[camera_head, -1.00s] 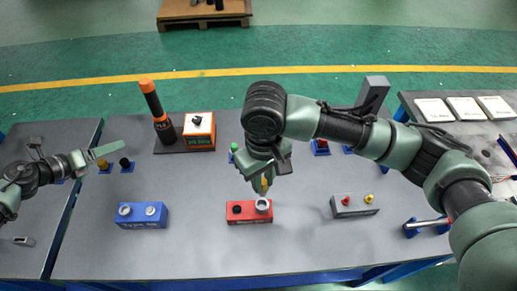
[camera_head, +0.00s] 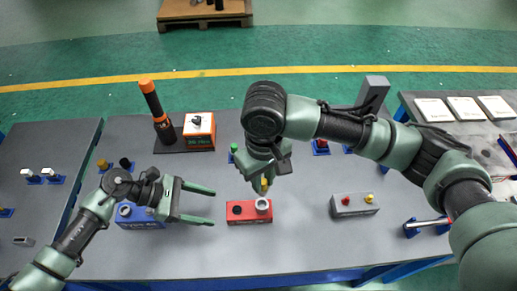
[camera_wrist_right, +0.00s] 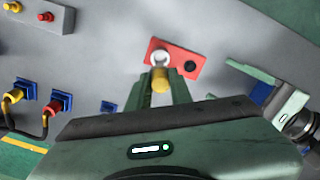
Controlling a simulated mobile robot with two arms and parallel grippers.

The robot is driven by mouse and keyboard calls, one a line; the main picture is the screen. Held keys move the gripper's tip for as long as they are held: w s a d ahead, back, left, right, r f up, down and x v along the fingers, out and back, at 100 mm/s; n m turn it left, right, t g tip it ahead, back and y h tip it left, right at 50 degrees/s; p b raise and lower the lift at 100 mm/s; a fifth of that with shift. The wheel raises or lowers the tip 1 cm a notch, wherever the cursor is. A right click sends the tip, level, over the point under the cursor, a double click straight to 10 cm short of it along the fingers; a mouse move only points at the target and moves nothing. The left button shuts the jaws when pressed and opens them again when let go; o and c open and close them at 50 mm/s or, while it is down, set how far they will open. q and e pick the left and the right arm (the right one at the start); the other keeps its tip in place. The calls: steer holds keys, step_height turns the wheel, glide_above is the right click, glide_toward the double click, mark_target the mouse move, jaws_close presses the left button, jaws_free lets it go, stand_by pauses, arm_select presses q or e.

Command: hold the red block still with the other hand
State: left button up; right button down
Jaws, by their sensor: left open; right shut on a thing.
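The red block (camera_head: 249,217) lies on the grey table, with a light ring and a dark round spot on its top. It also shows in the right wrist view (camera_wrist_right: 177,53). My right gripper (camera_head: 265,180) is shut on a yellow piece (camera_wrist_right: 160,82) above the ring end of the block. Whether the piece touches the ring I cannot tell. My left gripper (camera_head: 213,208) is open and empty, just left of the red block and apart from it, fingers pointing at it. Its fingers also show at the right of the right wrist view.
A blue block (camera_head: 125,220) is partly hidden by my left arm. A grey block (camera_head: 356,211) with red and yellow knobs stands to the right. An orange box (camera_head: 199,141) and a black-and-orange tool (camera_head: 157,115) stand farther back. The table front is clear.

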mark_target(231, 210)
arm_select(q)
steer(key=shift+x, duration=4.15)
jaws_close()
